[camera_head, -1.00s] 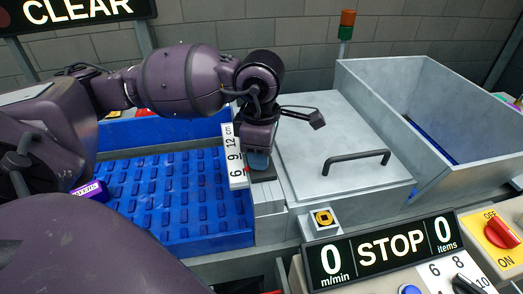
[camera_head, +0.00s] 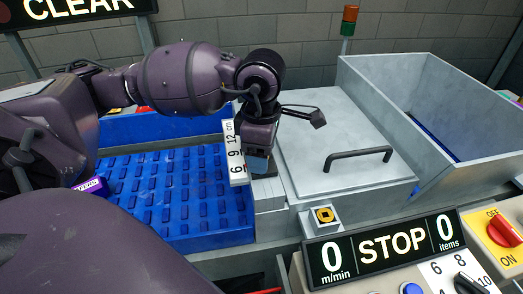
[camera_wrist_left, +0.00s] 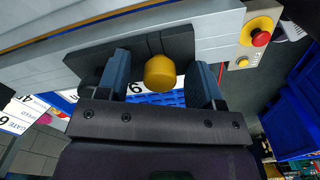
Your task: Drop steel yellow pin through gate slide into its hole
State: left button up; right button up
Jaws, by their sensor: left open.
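The pin's round yellow head (camera_wrist_left: 160,73) shows in the left wrist view, between the two blue-grey fingers of my left gripper (camera_wrist_left: 160,85). The fingers are apart, with a gap on both sides of the head. A dark plate (camera_wrist_left: 178,46), perhaps part of the gate slide, lies behind the head. The pin's shank and its hole are hidden. In the head view my left gripper (camera_head: 258,163) points down beside the white height scale (camera_head: 234,155), and the pin is hidden there. My right gripper is not in view.
A blue ribbed belt (camera_head: 185,195) lies left of the scale. A grey cover (camera_head: 325,140) with a dark handle (camera_head: 358,154) and a metal bin (camera_head: 430,85) stand to the right. The control panel with its STOP display (camera_head: 390,245) is in front.

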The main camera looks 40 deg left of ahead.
pick_arm(q)
notch_tip(320, 180, up, 4)
jog(key=shift+w+f, duration=0.1)
notch_tip(320, 180, up, 6)
jog(key=shift+r+p, duration=0.2)
jog(key=shift+p, duration=0.35)
jog(key=shift+r, duration=0.35)
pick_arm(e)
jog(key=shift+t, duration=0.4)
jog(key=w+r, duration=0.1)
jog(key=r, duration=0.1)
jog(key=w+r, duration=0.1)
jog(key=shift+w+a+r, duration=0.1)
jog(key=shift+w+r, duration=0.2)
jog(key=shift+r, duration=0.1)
